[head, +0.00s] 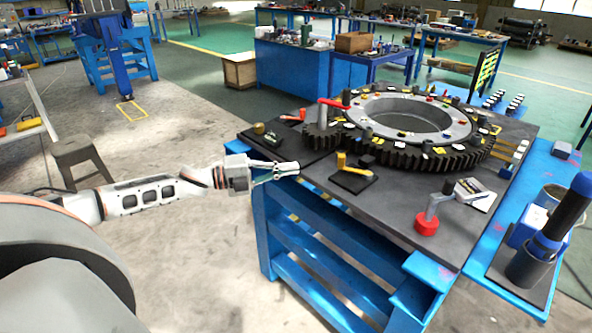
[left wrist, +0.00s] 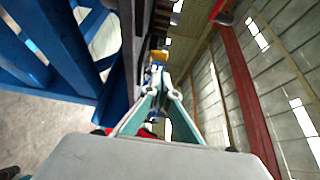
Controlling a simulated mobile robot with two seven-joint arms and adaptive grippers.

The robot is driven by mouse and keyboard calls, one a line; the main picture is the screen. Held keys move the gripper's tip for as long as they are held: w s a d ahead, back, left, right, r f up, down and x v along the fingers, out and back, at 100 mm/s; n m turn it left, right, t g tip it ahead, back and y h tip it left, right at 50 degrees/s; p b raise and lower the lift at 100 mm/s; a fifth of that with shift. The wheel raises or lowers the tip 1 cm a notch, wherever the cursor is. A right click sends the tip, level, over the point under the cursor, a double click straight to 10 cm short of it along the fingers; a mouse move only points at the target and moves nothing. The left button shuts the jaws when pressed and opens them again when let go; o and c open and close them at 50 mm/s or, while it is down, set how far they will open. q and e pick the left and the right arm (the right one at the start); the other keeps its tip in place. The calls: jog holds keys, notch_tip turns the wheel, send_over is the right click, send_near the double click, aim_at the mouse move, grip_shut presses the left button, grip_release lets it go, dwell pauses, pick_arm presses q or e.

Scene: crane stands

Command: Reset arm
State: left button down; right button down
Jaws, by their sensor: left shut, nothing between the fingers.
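My left gripper (head: 287,170) reaches in from the left in the head view. Its fingertips are at the left edge of the grey-topped blue workbench (head: 390,210). In the left wrist view the gripper (left wrist: 160,72) shows its fingers converging to a point, shut with nothing between them. The edge of the bench's blue frame (left wrist: 40,50) runs along the left of that view. My right gripper is not in view.
A large dark gear ring (head: 400,153) lies on the bench with small parts on it. A yellow-topped piece (head: 341,160), a red-based crane stand (head: 427,222) and a blue cylinder device (head: 565,215) stand nearby. Open floor (head: 190,240) lies left of the bench, with a stool (head: 78,150).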

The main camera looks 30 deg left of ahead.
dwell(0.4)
pick_arm(q)
jog(key=s+d+f+n+t+y, duration=0.1)
jog(key=s+d+f+n, duration=0.15)
jog(key=d+f, duration=0.3)
jog(key=s+d+f+n+y, duration=0.1)
jog(key=s+d+f+n, duration=0.1)
jog(key=d+f+n, duration=0.4)
jog(key=s+d+f+n+g+y+p, duration=0.1)
jog(key=s+d+f+n+y, duration=0.2)
jog(key=s, duration=0.9)
jog(key=s+d+f+n+g+y+p, duration=0.1)
jog(key=s+d+f+n+g+y, duration=0.1)
jog(key=s+d+f+n+y, duration=0.2)
jog(key=s+d+f+n, duration=0.3)
jog(key=s+f+n, duration=0.4)
jog(key=f, duration=0.5)
jog(key=shift+s+f+g+y, duration=0.15)
jog(key=shift+s+g+y, duration=0.15)
jog(key=shift+s, duration=0.3)
jog(key=shift+d, duration=0.1)
